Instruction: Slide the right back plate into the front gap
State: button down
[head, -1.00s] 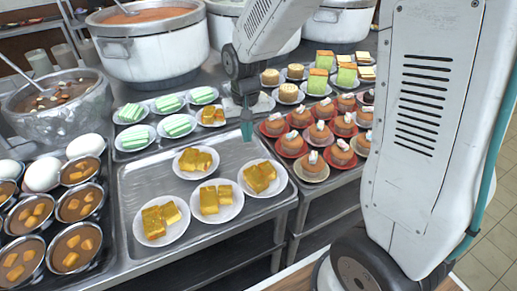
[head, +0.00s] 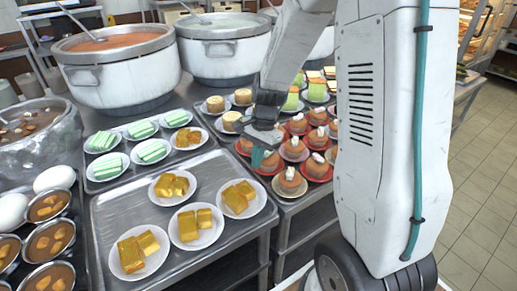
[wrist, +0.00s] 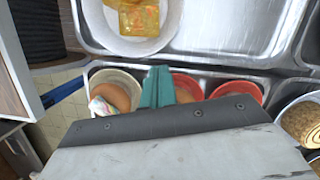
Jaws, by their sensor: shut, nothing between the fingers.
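Plates of yellow cakes stand on a metal tray (head: 108,215). A back plate (head: 158,196) stands behind a row made of a left plate (head: 118,269), a middle plate (head: 175,240) and a right plate (head: 257,207). Bare tray lies around the back plate. My gripper (head: 262,158) is shut and empty, its teal fingers beyond the tray's right edge, at the brown cakes. In the wrist view the shut teal fingers (wrist: 158,87) stand before the brown cakes, apart from a yellow-cake plate (wrist: 117,43). I cannot tell the fingertips' height.
Brown cakes on red saucers (head: 319,165) crowd the tray on the right. Green-and-white cakes (head: 103,141) and one yellow-cake plate (head: 183,145) fill the tray behind. Large stockpots (head: 120,80) stand at the back. Bowls and eggs (head: 54,178) line the left.

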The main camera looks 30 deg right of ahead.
aim_at(250, 180)
jog(key=shift+x, duration=2.05)
jog(key=shift+s+a, duration=0.2)
jog(key=shift+a, duration=0.4)
jog(key=shift+s+a, duration=0.2)
jog(key=shift+a, duration=0.4)
jog(key=s+v, duration=0.1)
jog(key=v, duration=0.9)
jog(key=s+a+r+n+t+h, duration=0.1)
jog(key=s+a+r+n, duration=0.1)
jog(key=s+r+n, duration=0.5)
jog(key=s+a+r+n+t+h, duration=0.1)
jog(key=s+a+r+n, duration=0.2)
jog(key=s, duration=1)
notch_tip(250, 180, up, 4)
jog(key=n, duration=0.4)
jog(key=shift+s+n+h, duration=0.25)
jog(key=shift+n+h, duration=0.05)
